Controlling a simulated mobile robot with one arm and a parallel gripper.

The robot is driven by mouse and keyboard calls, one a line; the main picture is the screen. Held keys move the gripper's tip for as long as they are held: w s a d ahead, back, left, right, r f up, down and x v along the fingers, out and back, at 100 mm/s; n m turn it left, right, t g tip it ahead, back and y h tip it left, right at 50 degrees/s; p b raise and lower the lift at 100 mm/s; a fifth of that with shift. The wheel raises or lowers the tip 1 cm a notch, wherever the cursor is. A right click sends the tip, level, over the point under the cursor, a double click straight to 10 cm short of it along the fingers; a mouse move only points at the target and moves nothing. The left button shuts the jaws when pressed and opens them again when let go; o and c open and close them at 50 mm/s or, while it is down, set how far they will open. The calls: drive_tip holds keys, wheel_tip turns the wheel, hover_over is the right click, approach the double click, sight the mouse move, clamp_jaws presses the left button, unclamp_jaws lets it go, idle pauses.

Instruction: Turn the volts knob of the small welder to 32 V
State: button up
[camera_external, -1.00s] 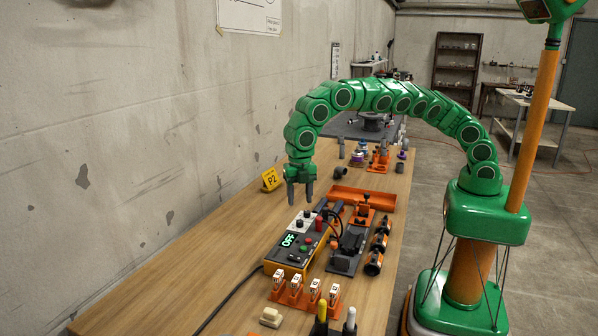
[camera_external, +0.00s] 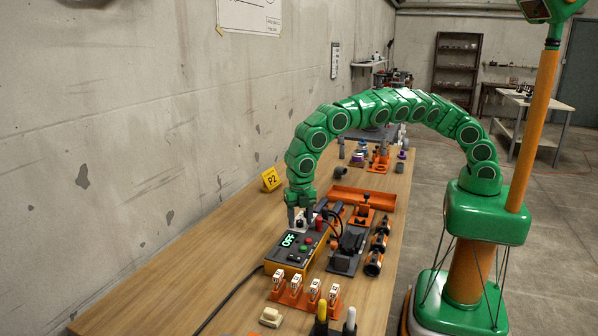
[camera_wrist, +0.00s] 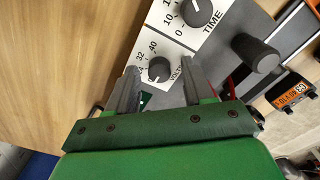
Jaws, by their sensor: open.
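The small welder (camera_external: 292,254) stands on the bench, a grey and yellow box with a green display (camera_external: 289,240) reading OFF. In the wrist view its volts knob (camera_wrist: 158,70) is dark and round on a white scale plate, with 32 and 40 readable. Its pointer mark seems to face the low side of the scale, but I cannot read it exactly. My gripper (camera_wrist: 160,74) is open and pointing down, one finger on each side of the volts knob in the picture. Contact with the knob cannot be told. In the external view my gripper (camera_external: 301,222) covers the knobs.
The time knob (camera_wrist: 198,12) is beside the volts knob, and a larger black knob-like part (camera_wrist: 255,52) is to its right. Orange holders with white blocks (camera_external: 296,293) stand in front of the welder. A dark clamp fixture (camera_external: 347,247) is at its right.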

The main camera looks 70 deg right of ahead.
clamp_jaws()
drive_tip(key=shift+m, duration=0.4)
drive_tip(key=m, duration=0.3)
drive_tip(key=shift+m, duration=0.4)
drive_tip(key=m, duration=0.4)
drive_tip(key=shift+m, duration=0.3)
drive_tip(key=m, duration=0.4)
drive_tip(key=shift+w+m, duration=0.1)
drive_tip(key=shift+m, duration=2.4)
